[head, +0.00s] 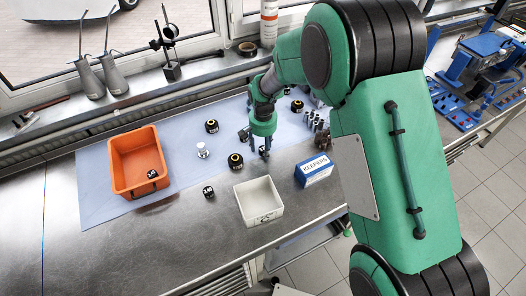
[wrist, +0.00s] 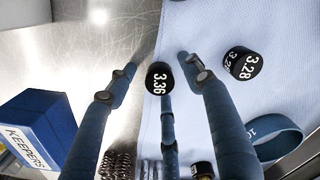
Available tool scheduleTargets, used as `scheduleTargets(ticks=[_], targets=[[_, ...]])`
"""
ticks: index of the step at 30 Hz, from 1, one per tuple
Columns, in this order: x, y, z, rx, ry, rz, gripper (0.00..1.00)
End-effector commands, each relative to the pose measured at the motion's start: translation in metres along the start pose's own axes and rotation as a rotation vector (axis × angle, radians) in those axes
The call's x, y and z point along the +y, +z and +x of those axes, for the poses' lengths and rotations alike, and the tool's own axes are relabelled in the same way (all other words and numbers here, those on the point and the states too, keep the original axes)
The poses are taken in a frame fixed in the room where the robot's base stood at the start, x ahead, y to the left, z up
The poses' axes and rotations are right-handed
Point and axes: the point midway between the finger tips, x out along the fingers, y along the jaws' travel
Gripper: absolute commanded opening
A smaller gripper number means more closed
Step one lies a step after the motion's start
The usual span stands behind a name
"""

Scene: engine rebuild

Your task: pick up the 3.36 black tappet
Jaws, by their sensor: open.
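The 3.36 black tappet (wrist: 158,78) shows its label in the wrist view, near the edge between the light blue mat and bare metal. My gripper (wrist: 157,62) is open, with its fingers spread on both sides of the tappet and a third finger below it in the picture. I cannot tell whether any finger touches it. In the head view my gripper (head: 264,153) points down over the mat's front edge, behind the white bin. I cannot make out the 3.36 tappet clearly there. A black tappet marked 3.28 (wrist: 243,63) lies to the right in the wrist view.
An orange bin (head: 116,170) holds a black labelled tappet (head: 152,173). Another black tappet (head: 208,192) lies on bare metal. A white bin (head: 242,212) and a blue-white KEEPERS box (head: 314,172) stand near the front. Ringed black parts (head: 235,161) are close to my gripper.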

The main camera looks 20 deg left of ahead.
Motion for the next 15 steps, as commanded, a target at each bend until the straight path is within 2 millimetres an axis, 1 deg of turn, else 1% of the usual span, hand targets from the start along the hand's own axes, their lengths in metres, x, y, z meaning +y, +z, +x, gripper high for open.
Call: scheduleTargets(ticks=[11,12,14,15], targets=[[0.0001,0.0001,-0.0001,0.000,0.000,0.000,0.51],[0.0001,0.0002,-0.0001,-0.001,0.000,0.000,0.49],[0.0001,0.0001,-0.0001,0.000,0.000,0.000,0.37],[0.0001,0.0001,-0.0001,-0.001,0.000,0.000,0.29]])
